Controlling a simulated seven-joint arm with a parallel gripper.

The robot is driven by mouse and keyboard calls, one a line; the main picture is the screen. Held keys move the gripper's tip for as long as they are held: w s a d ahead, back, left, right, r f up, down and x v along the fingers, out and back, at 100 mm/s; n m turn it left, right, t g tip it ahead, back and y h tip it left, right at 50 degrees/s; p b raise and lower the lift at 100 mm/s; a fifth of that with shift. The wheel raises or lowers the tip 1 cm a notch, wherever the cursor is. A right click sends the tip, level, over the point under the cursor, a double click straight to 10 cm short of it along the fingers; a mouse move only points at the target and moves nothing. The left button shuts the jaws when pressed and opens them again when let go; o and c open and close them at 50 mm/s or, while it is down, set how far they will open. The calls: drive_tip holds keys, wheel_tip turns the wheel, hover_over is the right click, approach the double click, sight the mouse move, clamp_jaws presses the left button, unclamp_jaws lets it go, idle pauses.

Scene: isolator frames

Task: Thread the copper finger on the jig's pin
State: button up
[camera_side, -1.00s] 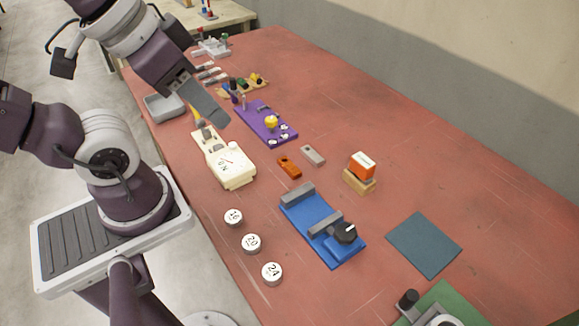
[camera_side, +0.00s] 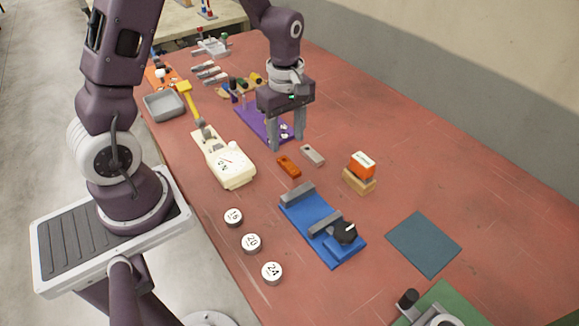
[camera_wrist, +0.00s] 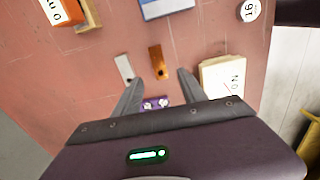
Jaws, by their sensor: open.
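The copper finger (camera_side: 289,167) lies flat on the red bench, an orange-brown bar with a hole near one end. It also shows in the wrist view (camera_wrist: 157,61). My gripper (camera_side: 287,142) points down, open and empty, just behind and above the copper finger in the side view. In the wrist view, the copper finger appears ahead of the gap between my fingertips (camera_wrist: 159,77). A purple board (camera_side: 250,118) with upright pins at its far end may be the jig; my gripper partly hides it.
A similar grey bar (camera_side: 313,155) lies right of the copper finger. A blue fixture (camera_side: 312,224) with a black knob is in front. An orange-and-white box on a wooden block (camera_side: 359,182) stands right. The right of the bench is mostly clear.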

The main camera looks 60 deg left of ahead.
sight(288, 163)
wheel_tip(288, 163, down, 8)
drive_tip(key=shift+w+r, duration=0.15)
clamp_jaws()
